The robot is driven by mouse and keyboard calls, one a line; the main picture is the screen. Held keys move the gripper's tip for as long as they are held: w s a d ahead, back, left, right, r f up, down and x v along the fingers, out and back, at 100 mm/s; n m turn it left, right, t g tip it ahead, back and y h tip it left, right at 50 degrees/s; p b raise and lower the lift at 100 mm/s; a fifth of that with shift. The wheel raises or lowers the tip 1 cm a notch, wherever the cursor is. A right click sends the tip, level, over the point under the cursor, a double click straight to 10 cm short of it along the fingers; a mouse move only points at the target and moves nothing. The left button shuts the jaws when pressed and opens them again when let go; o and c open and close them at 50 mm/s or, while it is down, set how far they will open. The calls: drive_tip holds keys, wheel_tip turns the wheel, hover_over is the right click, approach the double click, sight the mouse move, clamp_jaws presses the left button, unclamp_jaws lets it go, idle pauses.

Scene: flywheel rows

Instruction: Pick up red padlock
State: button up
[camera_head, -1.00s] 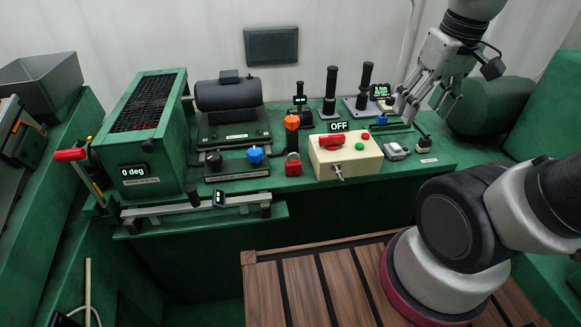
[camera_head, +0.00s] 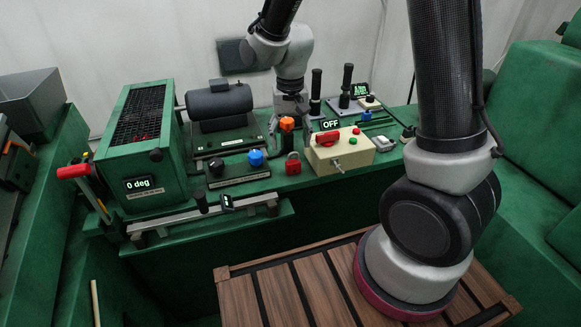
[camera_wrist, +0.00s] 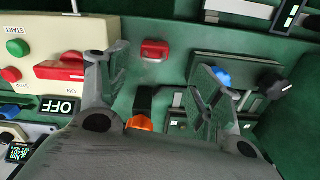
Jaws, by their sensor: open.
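The red padlock (camera_head: 293,164) stands on the green bench between the blue-knob panel and the cream control box. In the wrist view the padlock (camera_wrist: 155,50) lies at upper centre, beyond the gap between my two fingertips. My gripper (camera_head: 290,112) is above and behind the padlock in the head view, over the orange-topped lever. In the wrist view my gripper (camera_wrist: 158,72) has its fingers spread wide, with nothing between them. The padlock is apart from the fingers; its shackle is hard to make out in the wrist view.
The orange-topped lever (camera_head: 287,124) stands close behind the padlock. The cream control box (camera_head: 341,158) with a red switch and OFF display is to its right. The blue-knob panel (camera_head: 237,174) is to its left. A rail (camera_head: 183,220) runs along the front edge.

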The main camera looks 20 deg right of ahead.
sight(294, 152)
drive_tip(key=f, duration=0.7)
drive_tip(key=shift+s+d, duration=0.3)
drive_tip(key=shift+d, duration=0.1)
drive_tip(key=c, duration=1.2)
wheel_tip(294, 152, up, 10)
